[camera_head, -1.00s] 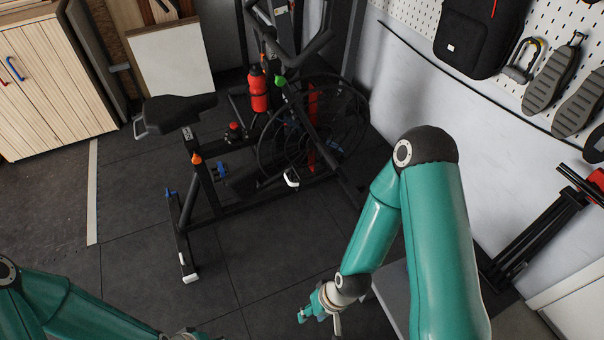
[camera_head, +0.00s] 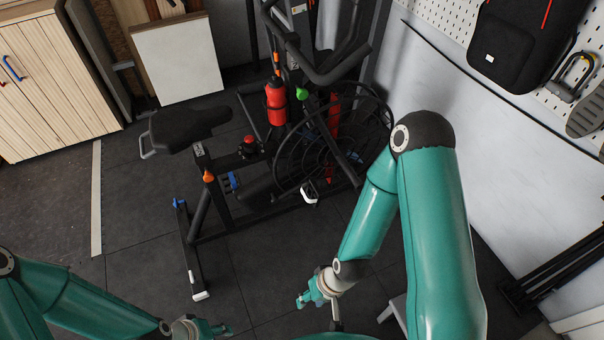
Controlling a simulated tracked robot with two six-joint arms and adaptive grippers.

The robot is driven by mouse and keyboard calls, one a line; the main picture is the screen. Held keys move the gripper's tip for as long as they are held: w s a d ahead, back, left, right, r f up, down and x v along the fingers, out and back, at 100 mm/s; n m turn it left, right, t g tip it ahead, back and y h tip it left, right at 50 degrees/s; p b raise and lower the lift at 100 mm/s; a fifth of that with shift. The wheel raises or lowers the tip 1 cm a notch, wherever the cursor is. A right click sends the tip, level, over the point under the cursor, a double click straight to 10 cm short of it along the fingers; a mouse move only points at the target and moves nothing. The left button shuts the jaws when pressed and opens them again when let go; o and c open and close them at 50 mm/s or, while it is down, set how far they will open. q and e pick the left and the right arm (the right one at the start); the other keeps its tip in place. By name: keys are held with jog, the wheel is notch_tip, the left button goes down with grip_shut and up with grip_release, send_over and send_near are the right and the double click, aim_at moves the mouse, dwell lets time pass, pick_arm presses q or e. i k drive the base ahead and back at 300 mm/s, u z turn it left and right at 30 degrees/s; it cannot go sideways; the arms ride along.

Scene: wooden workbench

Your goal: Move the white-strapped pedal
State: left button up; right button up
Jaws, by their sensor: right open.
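The white-strapped pedal (camera_head: 309,194) is on the low front side of the black exercise bike (camera_head: 217,190), beside the large caged fan wheel. Its white strap faces me, and the rest of the pedal is dark and hard to tell from the crank. My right gripper (camera_head: 310,298) is open and empty, nearer to me than the pedal and apart from it. My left gripper (camera_head: 212,328) is at the bottom edge, away from the bike; its fingers are too small and partly cut off to read.
A red bottle (camera_head: 276,103) is on the bike frame. A wooden cabinet (camera_head: 50,90) stands at the left, and a white panel (camera_head: 177,60) leans at the back. A pegboard wall with a black case (camera_head: 520,45) is at the right.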

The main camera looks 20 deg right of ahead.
aim_at(312, 191)
jog(key=z, duration=0.05)
jog(key=i, duration=0.95)
jog(key=z, duration=0.05)
